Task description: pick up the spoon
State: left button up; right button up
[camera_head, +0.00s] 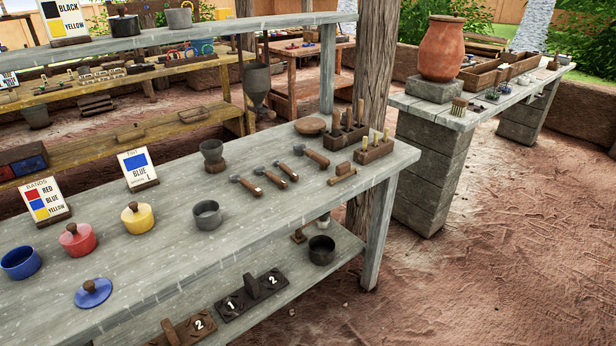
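Several short tools with dark heads and brown handles lie in a loose row on the grey plank table (150,262), right of its middle. They include a left one (247,186), a middle one (270,178), one beside it (287,171) and a larger one (314,156) farther right. They look like small spoons or scoops, but I cannot tell which is the spoon. All lie flat and apart from any gripper. Neither of my grippers is in view.
A grey cup (207,216), a dark goblet (213,157), a yellow pot (137,217), a red pot (77,239), a blue bowl (20,263) and a blue lid (93,292) stand around the table. Wooden tool blocks (374,150) are at the right end. Bare ground (480,270) is clear at right.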

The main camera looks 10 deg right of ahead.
aim_at(258, 169)
jog(key=i+l, duration=0.45)
jog(key=l, duration=0.15)
jog(key=i+l+u, duration=0.4)
jog(key=l+u, duration=0.15)
jog(key=l, duration=0.15)
